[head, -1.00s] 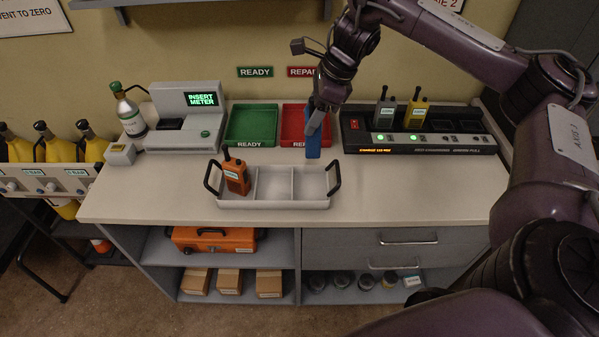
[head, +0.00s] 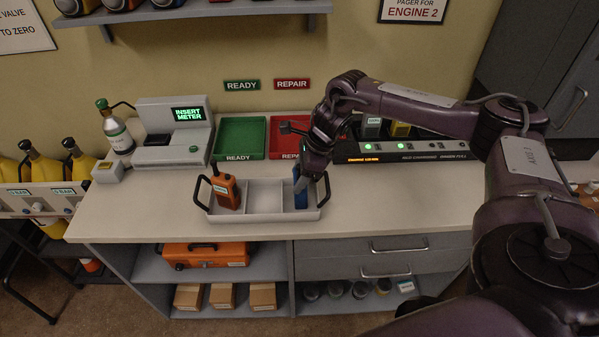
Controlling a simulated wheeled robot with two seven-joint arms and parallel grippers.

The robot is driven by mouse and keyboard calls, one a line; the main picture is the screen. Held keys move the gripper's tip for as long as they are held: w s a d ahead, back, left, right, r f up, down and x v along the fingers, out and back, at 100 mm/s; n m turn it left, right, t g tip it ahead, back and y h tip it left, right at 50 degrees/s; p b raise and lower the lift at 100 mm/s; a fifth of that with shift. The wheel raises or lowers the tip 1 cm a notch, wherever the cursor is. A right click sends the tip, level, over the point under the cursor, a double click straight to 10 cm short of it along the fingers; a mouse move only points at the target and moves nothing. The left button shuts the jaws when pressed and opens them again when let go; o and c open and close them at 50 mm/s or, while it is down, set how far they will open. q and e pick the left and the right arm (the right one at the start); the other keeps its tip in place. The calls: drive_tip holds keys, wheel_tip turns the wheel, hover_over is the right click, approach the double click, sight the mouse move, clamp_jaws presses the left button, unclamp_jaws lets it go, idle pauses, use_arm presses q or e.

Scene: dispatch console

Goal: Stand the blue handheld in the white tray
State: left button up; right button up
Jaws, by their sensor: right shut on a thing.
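The white tray (head: 262,217) stands near the counter's front edge, with three compartments and a dark handle at each end. An orange handheld (head: 226,191) stands in its left compartment. My right gripper (head: 302,183) is over the right compartment, shut on the blue handheld (head: 300,198). The blue handheld is upright, with its lower part in the right compartment. I cannot tell whether it touches the tray floor. The gripper hides its upper part. The middle compartment is empty. My left gripper is not in view.
A green tray (head: 240,137) and a red tray (head: 283,133) lie behind. A charger console (head: 400,150) holding a grey and a yellow handheld is at the right, partly behind my arm. A meter station (head: 172,135) and a bottle (head: 116,130) stand at the left.

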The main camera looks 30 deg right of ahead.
drive_tip(key=o, duration=0.7)
drive_tip(key=shift+f, duration=0.1)
drive_tip(key=o, duration=0.4)
drive_tip(key=shift+o, duration=0.2)
drive_tip(key=b+v, duration=0.2)
drive_tip(key=v, duration=1)
drive_tip(key=shift+s, duration=0.1)
